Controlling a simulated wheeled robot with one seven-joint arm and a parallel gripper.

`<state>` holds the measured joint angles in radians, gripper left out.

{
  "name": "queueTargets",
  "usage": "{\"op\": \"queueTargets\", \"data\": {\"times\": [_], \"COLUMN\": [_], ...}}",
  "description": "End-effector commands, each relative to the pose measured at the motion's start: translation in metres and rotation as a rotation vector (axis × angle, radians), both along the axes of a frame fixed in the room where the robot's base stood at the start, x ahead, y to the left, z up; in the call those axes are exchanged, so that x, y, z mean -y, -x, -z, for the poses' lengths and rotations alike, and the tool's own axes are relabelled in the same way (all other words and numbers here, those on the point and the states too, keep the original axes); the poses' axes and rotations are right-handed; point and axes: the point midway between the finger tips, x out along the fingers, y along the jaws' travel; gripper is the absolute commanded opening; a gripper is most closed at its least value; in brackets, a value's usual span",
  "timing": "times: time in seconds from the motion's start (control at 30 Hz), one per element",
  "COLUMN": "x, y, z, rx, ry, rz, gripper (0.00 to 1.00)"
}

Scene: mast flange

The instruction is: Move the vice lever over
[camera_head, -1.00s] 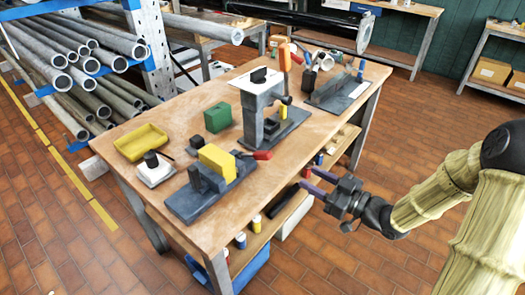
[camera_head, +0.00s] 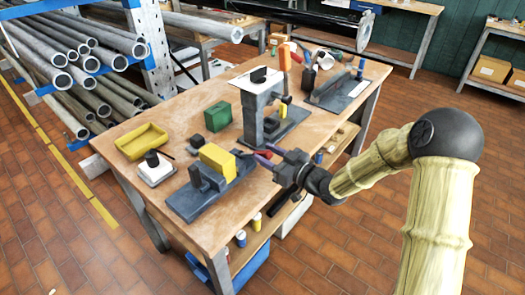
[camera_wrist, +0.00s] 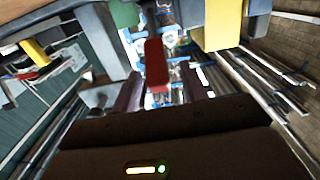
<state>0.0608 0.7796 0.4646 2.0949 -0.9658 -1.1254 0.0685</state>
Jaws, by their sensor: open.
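The vice (camera_head: 200,197) is a dark grey block on the near edge of the wooden workbench, with a yellow block (camera_head: 218,159) in it. Its red lever (camera_wrist: 156,66) shows in the wrist view, between the two dark purple fingers and pointing down toward the palm. In the head view the lever is small and mostly hidden by the fingers at the vice's right end. My gripper (camera_head: 262,155) is open, with its fingertips around or just short of the lever. I cannot tell whether either finger touches it. The yellow block also shows in the wrist view (camera_wrist: 35,52).
A grey stand (camera_head: 255,115) rises just behind the vice. A green box (camera_head: 217,117), a yellow tray (camera_head: 141,141) and a white-based item (camera_head: 155,172) sit on the bench. A pipe rack (camera_head: 75,60) is at left. Open brick floor lies at right.

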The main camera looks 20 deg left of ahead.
Motion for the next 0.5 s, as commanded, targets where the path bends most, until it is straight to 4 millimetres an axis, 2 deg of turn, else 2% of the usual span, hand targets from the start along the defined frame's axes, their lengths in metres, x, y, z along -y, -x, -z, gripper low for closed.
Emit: {"op": "queueTargets", "data": {"times": [0.03, 0.2, 0.47, 0.5], "x": [-0.007, -0.019, -0.02, -0.02], "y": [-0.003, -0.008, -0.009, -0.008], "z": [0.0, 0.0, 0.0, 0.0], "rx": [-0.001, 0.0, 0.0, 0.0], "ry": [0.0, 0.0, 0.001, 0.001], "rz": [-0.001, 0.0, 0.001, 0.001], "gripper": [0.44, 0.44, 0.44, 0.4]}}
